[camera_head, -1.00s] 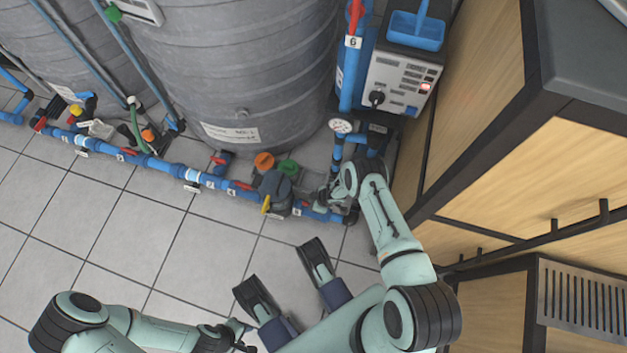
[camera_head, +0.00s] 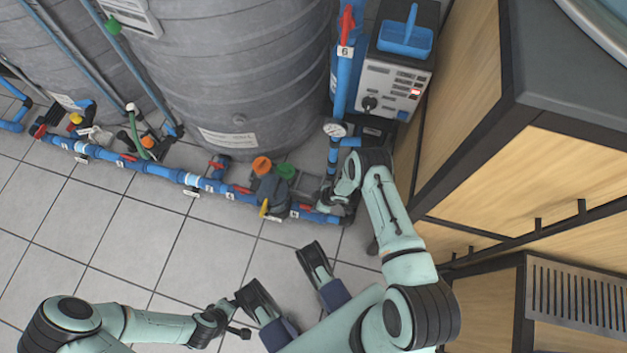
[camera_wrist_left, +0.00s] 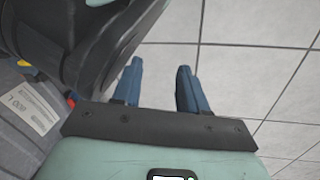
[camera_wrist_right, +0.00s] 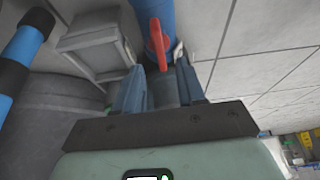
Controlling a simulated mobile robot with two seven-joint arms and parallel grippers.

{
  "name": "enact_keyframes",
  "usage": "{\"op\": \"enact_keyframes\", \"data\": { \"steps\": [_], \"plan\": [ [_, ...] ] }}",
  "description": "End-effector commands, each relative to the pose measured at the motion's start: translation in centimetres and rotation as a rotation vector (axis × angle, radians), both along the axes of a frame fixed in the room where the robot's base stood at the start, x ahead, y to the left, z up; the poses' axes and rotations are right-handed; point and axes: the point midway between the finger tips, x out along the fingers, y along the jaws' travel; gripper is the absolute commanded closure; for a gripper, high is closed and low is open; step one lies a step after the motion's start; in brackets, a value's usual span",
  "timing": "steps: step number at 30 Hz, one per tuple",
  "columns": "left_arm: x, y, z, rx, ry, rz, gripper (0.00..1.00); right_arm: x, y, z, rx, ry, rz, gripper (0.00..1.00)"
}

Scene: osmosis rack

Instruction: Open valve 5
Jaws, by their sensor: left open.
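A red valve handle (camera_head: 304,207) lies on the low blue pipe just right of the grey pump; the tag beside it is too small to read surely as 5. My right gripper (camera_head: 328,199) is right by this handle, partly hidden by my wrist. In the right wrist view a red handle (camera_wrist_right: 157,40) on a blue pipe stands upright between and just beyond the fingertips of my right gripper (camera_wrist_right: 158,80). The fingers are apart, with gaps beside the handle. My left gripper (camera_head: 241,329) is open and empty over the floor; its fingers (camera_wrist_left: 160,82) are apart.
The grey pump (camera_head: 268,190) with orange and green caps stands left of my right gripper. A large grey tank (camera_head: 230,70) is behind. A vertical pipe with tag 6 (camera_head: 345,52), a control box (camera_head: 392,90) and wooden cabinets (camera_head: 460,120) are to the right. Tiled floor (camera_head: 140,230) is free.

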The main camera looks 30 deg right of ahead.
Motion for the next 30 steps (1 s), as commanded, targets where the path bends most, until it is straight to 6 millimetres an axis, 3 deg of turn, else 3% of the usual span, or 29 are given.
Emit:
{"op": "enact_keyframes", "data": {
  "steps": [1, 6, 12, 30],
  "plan": [
    [0.9, -0.1, 1.2, 0.002, -0.034, -0.002, 0.57, -0.3, -0.3, 1.4, -0.001, -0.001, 0.0, 0.61],
    [3.6, -0.5, 3.6, 0.007, -0.124, -0.007, 0.57, -1.2, -1.1, 4.0, -0.003, 0.0, 0.0, 0.61],
    [4.4, -1.0, 5.1, 0.001, -0.155, -0.013, 0.57, -1.9, -1.7, 6.1, -0.002, 0.001, 0.001, 0.61],
    [4.5, -1.2, 5.3, -0.002, -0.158, -0.016, 0.57, -2.1, -1.8, 6.5, -0.002, 0.002, 0.001, 0.61]
  ]
}}
